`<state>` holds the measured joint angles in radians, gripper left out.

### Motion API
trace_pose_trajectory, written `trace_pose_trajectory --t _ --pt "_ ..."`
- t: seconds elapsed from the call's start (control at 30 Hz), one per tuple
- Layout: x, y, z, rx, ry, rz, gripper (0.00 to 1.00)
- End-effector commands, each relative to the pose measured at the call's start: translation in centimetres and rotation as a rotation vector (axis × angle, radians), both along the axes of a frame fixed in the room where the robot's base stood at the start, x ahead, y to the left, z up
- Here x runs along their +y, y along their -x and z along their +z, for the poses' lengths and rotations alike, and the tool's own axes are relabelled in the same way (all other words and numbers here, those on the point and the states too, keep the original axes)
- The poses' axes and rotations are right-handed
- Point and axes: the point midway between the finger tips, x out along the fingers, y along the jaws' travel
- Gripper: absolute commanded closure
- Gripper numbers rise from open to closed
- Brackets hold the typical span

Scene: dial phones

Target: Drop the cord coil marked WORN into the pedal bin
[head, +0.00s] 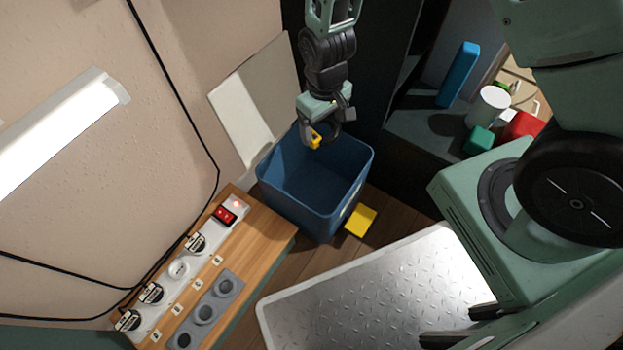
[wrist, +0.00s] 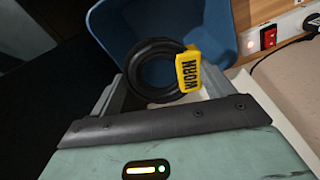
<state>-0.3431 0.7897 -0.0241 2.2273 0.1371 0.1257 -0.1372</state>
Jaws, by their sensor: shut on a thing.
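The cord coil is a black ring with a yellow tag reading WORN; in the wrist view the coil (wrist: 146,68) sits between my fingers, tag to the right. My gripper (head: 322,122) is shut on it. In the head view the coil (head: 335,137) and its yellow tag (head: 314,139) hang at the upper rear part of the bin mouth. The pedal bin (head: 318,215) is blue, with its pale lid (head: 240,115) raised against the wall and a yellow pedal (head: 361,220) at its front. The bin's inside looks empty where visible. In the wrist view the bin (wrist: 125,25) lies beyond the coil.
A wooden bench (head: 265,230) with a power strip (head: 180,268), plugs and a grey holder (head: 208,312) stands left of the bin. A dark shelf (head: 425,130) at right holds a blue box (head: 458,75), white mug (head: 488,106) and other items.

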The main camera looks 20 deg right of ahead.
Motion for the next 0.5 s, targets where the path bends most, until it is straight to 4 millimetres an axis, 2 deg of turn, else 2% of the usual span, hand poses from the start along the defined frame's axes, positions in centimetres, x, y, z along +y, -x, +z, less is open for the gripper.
trace_pose_trajectory --t 0.3,0.5 --pt "0.0 0.0 -3.7 0.0 0.0 0.0 0.43" --pt "0.0 0.0 -5.4 0.0 0.0 0.0 0.43"
